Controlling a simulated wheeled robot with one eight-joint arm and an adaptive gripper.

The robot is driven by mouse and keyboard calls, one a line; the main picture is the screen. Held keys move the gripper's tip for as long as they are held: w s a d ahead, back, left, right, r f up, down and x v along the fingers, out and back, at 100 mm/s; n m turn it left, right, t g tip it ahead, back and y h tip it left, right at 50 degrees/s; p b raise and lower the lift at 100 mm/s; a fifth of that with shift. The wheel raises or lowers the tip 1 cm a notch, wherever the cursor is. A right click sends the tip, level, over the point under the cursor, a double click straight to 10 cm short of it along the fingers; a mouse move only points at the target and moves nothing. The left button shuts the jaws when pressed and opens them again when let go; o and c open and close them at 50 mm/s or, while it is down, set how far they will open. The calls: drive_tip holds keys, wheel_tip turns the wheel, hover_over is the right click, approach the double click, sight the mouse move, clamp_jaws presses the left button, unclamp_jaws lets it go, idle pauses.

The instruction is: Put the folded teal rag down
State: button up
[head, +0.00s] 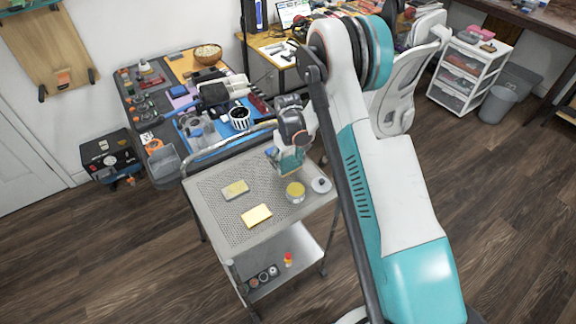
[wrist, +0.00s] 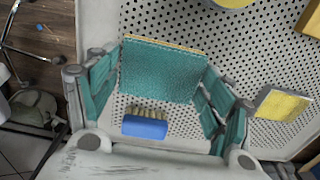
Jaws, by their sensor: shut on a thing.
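The folded teal rag (wrist: 161,72) is held between the two teal-padded fingers of my gripper (wrist: 158,92) in the wrist view. A thin yellow edge shows along its far side. In the head view, my gripper (head: 287,158) is over the back right part of the trolley's perforated top (head: 215,215), with the rag (head: 291,162) at its tips. I cannot tell whether the rag touches the top. My arm hides part of the surroundings there.
A blue brush (wrist: 145,127) lies on the top near my gripper. A yellow-topped tin (head: 295,191), a white roll (head: 321,185) and two yellowish pads (head: 235,188) (head: 257,215) also lie on it. The front left of the top is bare. A cluttered bench (head: 180,95) stands behind.

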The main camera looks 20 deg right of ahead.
drive_tip(key=shift+f, duration=0.95)
drive_tip(key=shift+f+b, duration=0.2)
drive_tip(key=shift+b, duration=0.1)
drive_tip(key=o, duration=0.9)
drive_tip(key=shift+o, duration=0.2)
drive_tip(key=shift+r, duration=0.2)
